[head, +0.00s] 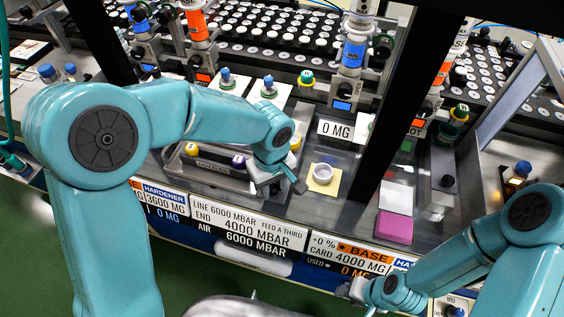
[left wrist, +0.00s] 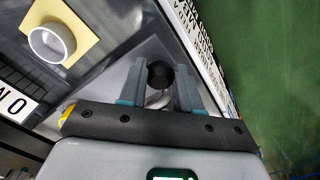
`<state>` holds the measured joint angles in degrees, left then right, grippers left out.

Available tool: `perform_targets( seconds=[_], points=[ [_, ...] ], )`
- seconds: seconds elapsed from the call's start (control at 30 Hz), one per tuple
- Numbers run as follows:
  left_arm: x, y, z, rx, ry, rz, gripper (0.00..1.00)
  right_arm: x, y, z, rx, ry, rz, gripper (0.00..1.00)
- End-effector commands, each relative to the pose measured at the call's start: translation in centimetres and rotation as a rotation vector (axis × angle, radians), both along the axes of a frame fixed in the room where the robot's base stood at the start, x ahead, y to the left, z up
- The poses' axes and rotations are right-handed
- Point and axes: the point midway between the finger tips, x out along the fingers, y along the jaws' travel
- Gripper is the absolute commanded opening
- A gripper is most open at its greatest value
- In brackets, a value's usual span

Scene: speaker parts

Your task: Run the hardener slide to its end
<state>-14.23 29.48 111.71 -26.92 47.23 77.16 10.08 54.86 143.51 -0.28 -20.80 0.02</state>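My left gripper (head: 285,187) is low over the front of the left station. In the left wrist view, its two fingers (left wrist: 160,80) stand on both sides of a black knob (left wrist: 160,74), with no clear gap, and a shiny metal stem shows below it. This looks like the knob of the hardener slide; in the head view my gripper hides it. A pale grey plate (left wrist: 122,72) lies beside the knob. My right gripper (head: 356,290) is at the lower right, by the front panel, and its finger opening is not clear.
A white ring-shaped cup (head: 322,172) on a yellow square is close right of my left gripper. A "0 MG" display (head: 337,130) stands behind it. White and pink pads (head: 394,228) lie further right. Another black knob (head: 447,181) sits on a grey strip.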

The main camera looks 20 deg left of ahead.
Motion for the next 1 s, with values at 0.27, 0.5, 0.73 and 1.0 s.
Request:
perform_targets(
  seconds=[0.27,0.5,0.73,1.0],
  points=[
    [0.4,0.0,0.0,0.0,0.0,0.001,0.02,0.0,0.0,0.1,0.0,0.0,0.0,0.43],
    [1.5,-0.1,0.1,-0.001,-0.002,0.002,0.02,0.0,0.0,0.3,0.0,0.0,0.0,0.43],
    [2.4,-0.1,0.1,-0.002,-0.003,0.001,0.02,0.0,0.0,0.5,0.0,0.0,0.0,0.43],
    [3.5,-0.2,0.1,-0.001,-0.001,0.002,0.02,0.0,0.0,0.7,0.0,0.0,0.0,0.43]
  ],
)
